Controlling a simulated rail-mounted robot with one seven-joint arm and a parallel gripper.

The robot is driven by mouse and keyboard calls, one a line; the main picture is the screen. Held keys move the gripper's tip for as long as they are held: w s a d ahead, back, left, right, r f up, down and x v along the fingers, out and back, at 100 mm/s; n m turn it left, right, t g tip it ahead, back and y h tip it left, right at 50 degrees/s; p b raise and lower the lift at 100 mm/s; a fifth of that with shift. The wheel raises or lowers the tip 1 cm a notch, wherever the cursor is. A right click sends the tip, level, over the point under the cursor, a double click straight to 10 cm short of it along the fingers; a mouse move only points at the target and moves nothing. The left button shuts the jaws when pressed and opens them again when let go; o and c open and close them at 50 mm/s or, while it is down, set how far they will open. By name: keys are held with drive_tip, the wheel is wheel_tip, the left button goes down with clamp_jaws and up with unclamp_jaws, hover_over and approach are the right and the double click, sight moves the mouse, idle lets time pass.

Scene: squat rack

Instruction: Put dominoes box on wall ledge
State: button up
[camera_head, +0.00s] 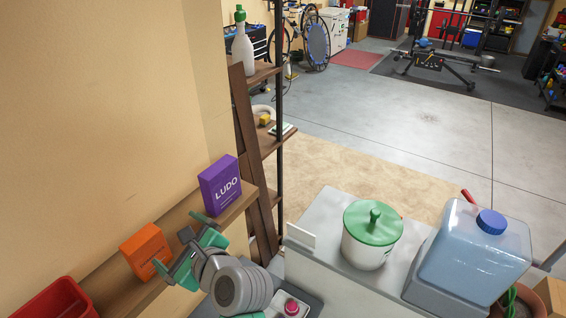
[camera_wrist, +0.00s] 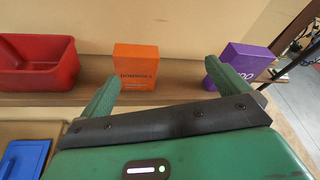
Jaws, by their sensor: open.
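The orange dominoes box (camera_head: 147,251) stands upright on the wooden wall ledge (camera_head: 177,222), against the wall. In the wrist view the dominoes box (camera_wrist: 136,66) shows its lettered front, and the ledge (camera_wrist: 190,75) runs behind my fingers. My gripper (camera_head: 186,243) is open and empty, just in front of the ledge. In the wrist view my gripper (camera_wrist: 160,80) has its green fingers spread, the left one near the box's lower left edge and the right one near the purple box. The dominoes box appears apart from both fingers.
A purple Ludo box (camera_head: 220,185) stands right of the dominoes box, with a red bin (camera_head: 52,300) to the left. A blue item (camera_wrist: 24,158) lies below the ledge. A green-lidded pot (camera_head: 371,235) and blue-capped water container (camera_head: 475,250) stand on the counter at right.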

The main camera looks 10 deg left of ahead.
drive_tip(key=s+d+r+n+t+h, duration=0.1)
drive_tip(key=d+r+n+t+h, duration=0.2)
drive_tip(key=d+r+n+t, duration=0.45)
drive_tip(key=s+d+r+n+t+h, duration=0.25)
drive_tip(key=d+r+n, duration=0.25)
drive_tip(key=d+r, duration=0.7)
drive_tip(key=s+d+r+n+t+h, duration=0.3)
drive_tip(key=s+r, duration=0.3)
drive_tip(key=r, duration=0.2)
drive_tip(key=s+d+r+n+t+h, duration=0.3)
drive_tip(key=s+r+n, duration=0.2)
drive_tip(key=r, duration=0.3)
drive_tip(key=shift+s+d+r+t+h, duration=0.15)
drive_tip(key=shift+s+r+t+h, duration=0.2)
drive_tip(key=shift+s, duration=0.55)
